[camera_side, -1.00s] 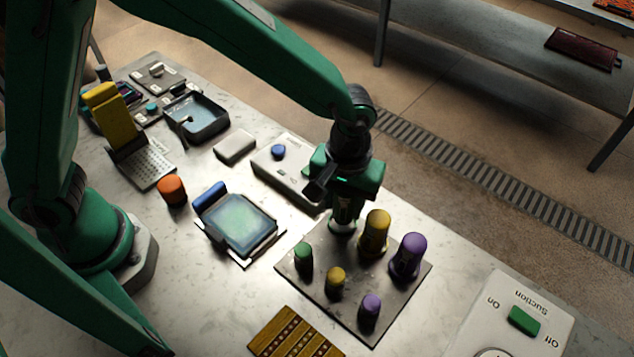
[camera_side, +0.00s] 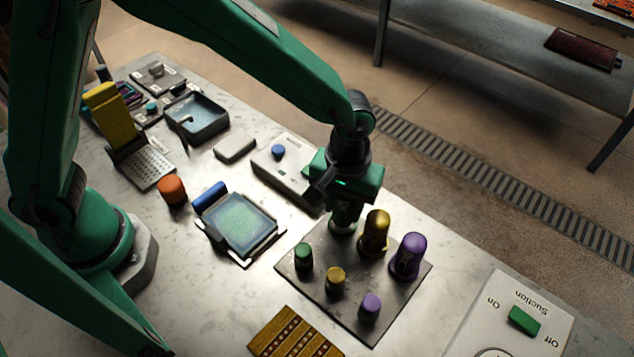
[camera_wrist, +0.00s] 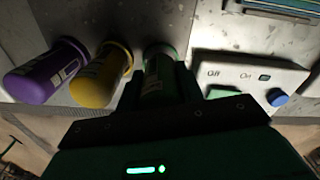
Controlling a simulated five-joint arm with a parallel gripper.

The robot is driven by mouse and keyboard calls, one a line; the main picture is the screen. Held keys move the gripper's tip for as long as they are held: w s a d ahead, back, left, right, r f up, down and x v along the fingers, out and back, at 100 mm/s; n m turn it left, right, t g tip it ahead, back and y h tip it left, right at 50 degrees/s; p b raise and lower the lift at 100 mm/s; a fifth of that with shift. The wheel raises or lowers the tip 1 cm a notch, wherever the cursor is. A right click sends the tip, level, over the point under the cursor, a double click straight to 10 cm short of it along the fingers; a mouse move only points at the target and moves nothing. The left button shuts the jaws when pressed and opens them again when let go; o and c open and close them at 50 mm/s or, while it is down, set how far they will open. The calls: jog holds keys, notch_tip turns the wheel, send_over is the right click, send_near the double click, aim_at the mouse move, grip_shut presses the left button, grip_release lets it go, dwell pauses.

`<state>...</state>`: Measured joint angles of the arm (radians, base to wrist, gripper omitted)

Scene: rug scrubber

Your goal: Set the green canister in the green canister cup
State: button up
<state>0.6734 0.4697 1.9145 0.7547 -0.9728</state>
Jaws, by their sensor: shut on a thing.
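My gripper (camera_side: 345,205) points down over the back left corner of the dark square board (camera_side: 313,275), and its jaws are shut on the green canister (camera_wrist: 160,72). In the side view the gripper hides most of that canister; its lower end (camera_side: 343,225) shows at the board, beside the tall yellow canister. The canister looks upright. The green canister cup cannot be made out clearly at its foot, so I cannot tell how fully the canister sits in it. In the wrist view my gripper (camera_wrist: 160,90) has a finger on each side of the green canister.
A tall yellow canister (camera_side: 375,232) and a tall purple canister (camera_side: 409,256) stand to the right on the board. Small green (camera_side: 303,256), yellow (camera_side: 336,280) and purple (camera_side: 370,307) pieces stand in front. A switch box (camera_side: 285,170) lies close behind left.

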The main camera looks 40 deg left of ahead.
jog(key=shift+f, duration=0.6)
dwell(0.5)
jog(key=o, duration=1)
jog(key=shift+r, duration=0.15)
jog(key=shift+r, duration=3.8)
jog(key=shift+r, duration=0.25)
